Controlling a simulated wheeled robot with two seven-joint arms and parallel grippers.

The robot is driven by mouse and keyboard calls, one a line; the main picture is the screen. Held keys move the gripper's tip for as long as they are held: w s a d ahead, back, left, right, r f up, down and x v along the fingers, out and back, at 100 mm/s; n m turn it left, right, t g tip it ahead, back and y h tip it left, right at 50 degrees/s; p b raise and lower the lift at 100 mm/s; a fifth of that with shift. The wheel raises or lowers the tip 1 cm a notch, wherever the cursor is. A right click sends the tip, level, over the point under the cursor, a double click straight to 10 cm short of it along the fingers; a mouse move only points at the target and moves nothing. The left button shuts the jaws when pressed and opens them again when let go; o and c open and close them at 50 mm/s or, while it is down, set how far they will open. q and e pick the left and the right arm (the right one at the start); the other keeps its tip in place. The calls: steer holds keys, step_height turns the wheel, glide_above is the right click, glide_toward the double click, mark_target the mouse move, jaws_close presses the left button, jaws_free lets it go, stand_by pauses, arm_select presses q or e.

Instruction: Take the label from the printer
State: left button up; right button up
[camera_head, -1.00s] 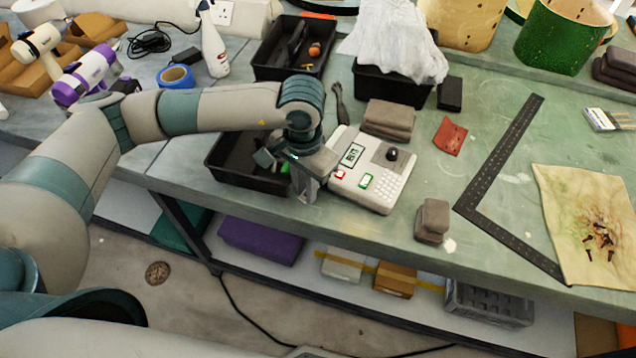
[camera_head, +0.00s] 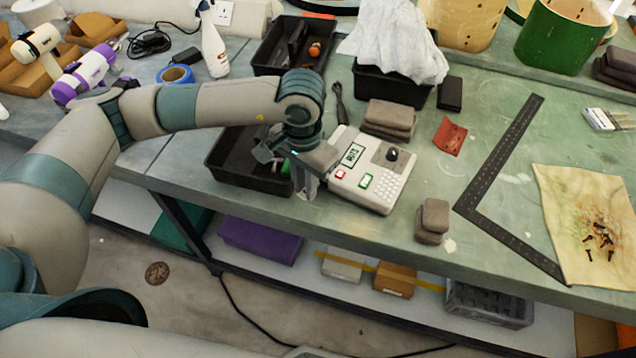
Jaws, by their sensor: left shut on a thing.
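My left gripper (camera_head: 306,190) is at the printer's left side, fingers pointing down, low over the bench edge. It is shut on a thin pale piece, which looks like the label. The label is mostly hidden by the fingers, and I cannot tell whether it still touches the printer. My right gripper is not in view.
A black tray (camera_head: 222,166) stands just left of my left gripper. A black metal square (camera_head: 497,155) lies farther right.

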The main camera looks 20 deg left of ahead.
arm_select(q)
steer(key=shift+r, duration=0.2)
steer(key=shift+r+p, duration=0.35)
steer(key=shift+r, duration=1.95)
